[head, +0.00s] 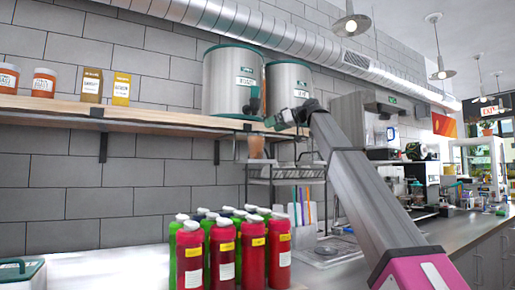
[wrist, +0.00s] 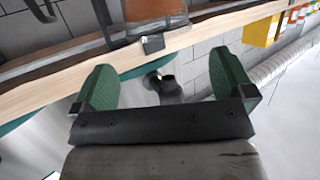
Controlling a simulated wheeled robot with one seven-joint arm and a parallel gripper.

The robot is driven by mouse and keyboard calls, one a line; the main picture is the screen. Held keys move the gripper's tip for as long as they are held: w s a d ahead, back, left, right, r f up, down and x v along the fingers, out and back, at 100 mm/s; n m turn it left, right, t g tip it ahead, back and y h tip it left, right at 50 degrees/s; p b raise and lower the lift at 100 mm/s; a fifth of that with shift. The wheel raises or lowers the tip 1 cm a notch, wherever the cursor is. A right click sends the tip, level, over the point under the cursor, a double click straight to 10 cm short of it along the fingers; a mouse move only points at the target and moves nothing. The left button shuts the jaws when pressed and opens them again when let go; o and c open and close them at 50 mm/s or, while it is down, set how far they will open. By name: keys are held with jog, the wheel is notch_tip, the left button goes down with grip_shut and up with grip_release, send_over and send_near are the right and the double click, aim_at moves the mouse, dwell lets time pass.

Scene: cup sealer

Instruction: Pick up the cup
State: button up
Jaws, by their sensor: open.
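A brownish, see-through cup (head: 256,147) stands upright on the wire rack below the wooden shelf in the head view. What appears to be the same cup (wrist: 155,10) shows upside down at the top edge of the wrist view, partly cut off. My gripper (head: 276,118) is at the shelf's front edge, above and a little right of the cup. In the wrist view my gripper (wrist: 163,75) has its two green fingers spread wide, with nothing held between them. The cup lies beyond the fingers, apart from them.
The wooden shelf (head: 180,112) runs close to my gripper and carries two metal dispensers (head: 232,80) and several jars and boxes. The black rack (head: 285,173) is beneath. Several red bottles (head: 224,250) stand on the counter in front.

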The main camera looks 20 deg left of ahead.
aim_at(258, 132)
jog(key=x, duration=0.8)
jog(key=shift+w+a+f, duration=0.1)
jog(key=shift+w+a, duration=0.05)
jog(key=c, duration=1.2)
